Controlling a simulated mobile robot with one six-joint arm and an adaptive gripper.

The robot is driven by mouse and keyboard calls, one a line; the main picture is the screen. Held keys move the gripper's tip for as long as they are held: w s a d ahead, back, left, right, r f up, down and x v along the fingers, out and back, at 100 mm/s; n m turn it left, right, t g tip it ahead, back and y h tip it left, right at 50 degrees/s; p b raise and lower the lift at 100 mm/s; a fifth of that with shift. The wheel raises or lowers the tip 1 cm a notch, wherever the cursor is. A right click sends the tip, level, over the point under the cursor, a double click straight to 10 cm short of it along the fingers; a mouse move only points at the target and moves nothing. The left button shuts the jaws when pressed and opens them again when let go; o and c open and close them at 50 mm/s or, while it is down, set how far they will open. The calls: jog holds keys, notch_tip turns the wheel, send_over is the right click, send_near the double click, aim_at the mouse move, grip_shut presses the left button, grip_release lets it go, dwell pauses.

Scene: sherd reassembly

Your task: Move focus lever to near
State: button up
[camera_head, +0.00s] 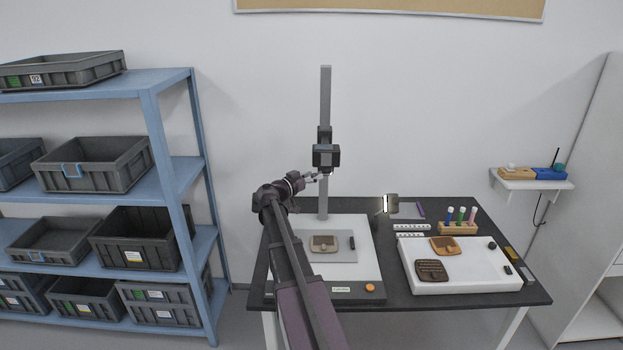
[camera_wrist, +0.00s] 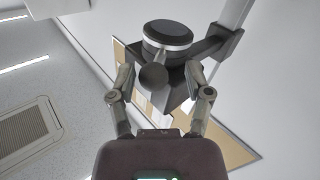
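The dark camera (camera_head: 326,156) is mounted on a grey upright column above the copy stand. In the wrist view its round lens (camera_wrist: 167,36) with a pale ring is seen from below. A small lever with a dark rounded end (camera_wrist: 153,77) sticks out from the lens towards me; I take it for the focus lever. My gripper (camera_head: 316,177) is just below the camera. In the wrist view my gripper (camera_wrist: 160,72) is open, one finger on each side of the lever's end, with visible gaps. Any near or far marking is too small to read.
The stand's white base (camera_head: 358,270) carries a brown sherd (camera_head: 324,243) on a grey plate. To the right, a white tray (camera_head: 462,284) holds two more sherds. A small lamp (camera_head: 390,204) stands behind. A blue shelf (camera_head: 170,130) with grey crates is at left.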

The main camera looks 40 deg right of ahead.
jog(key=shift+s+d, duration=0.1)
jog(key=shift+s, duration=0.05)
jog(key=a, duration=1.2)
jog(key=shift+s, duration=0.2)
dwell(0.6)
